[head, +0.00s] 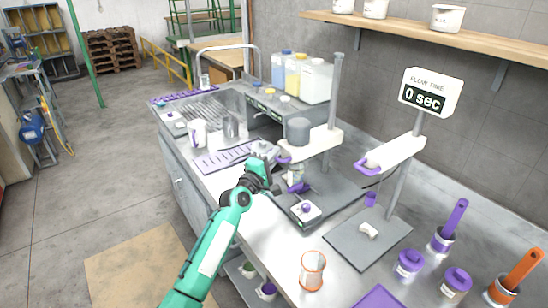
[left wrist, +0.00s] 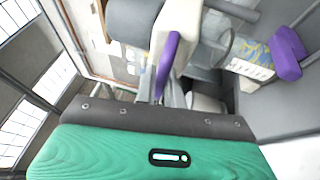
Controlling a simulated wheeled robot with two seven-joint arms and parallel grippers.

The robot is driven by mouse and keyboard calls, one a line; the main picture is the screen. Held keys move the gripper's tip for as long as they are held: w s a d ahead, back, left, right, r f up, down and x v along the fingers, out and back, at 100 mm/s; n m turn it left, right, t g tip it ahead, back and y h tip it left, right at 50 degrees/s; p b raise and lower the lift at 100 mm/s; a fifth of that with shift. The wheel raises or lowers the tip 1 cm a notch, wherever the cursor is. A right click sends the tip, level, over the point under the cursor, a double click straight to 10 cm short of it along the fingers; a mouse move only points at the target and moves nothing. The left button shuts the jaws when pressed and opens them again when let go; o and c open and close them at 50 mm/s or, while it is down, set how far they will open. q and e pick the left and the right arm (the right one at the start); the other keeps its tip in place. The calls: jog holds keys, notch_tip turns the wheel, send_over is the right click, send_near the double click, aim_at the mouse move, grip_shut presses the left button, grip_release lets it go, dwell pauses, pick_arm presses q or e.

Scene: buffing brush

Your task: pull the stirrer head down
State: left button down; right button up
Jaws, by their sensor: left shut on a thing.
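The stirrer head (head: 318,141) is a white arm with a grey cylindrical motor (head: 298,131) on top, mounted on an upright grey post (head: 336,90). A purple handle (head: 284,160) sticks out at its front left end. My left gripper (head: 272,172) is at this handle, its jaws shut on it. In the left wrist view the purple handle (left wrist: 167,62) runs down toward the jaws, with the white stirrer head (left wrist: 172,22) behind it. The fingertips are mostly hidden. My right gripper is not in view.
Below the stirrer head are a purple part (head: 298,188) and a white box with a purple knob (head: 306,210). To the right stands a second white arm (head: 392,153) under a "0 sec" display (head: 430,93). An orange-rimmed cup (head: 312,271) and purple-lidded tins (head: 410,261) stand in front.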

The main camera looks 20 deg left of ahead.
pick_arm(q)
jog(key=shift+f, duration=0.4)
jog(key=c, duration=1.8)
grip_release()
jog(key=v, duration=0.4)
jog(key=b+v, duration=0.1)
jog(key=v, duration=0.4)
jog(key=b+v, duration=0.1)
jog(key=v, duration=0.4)
jog(key=shift+r, duration=0.25)
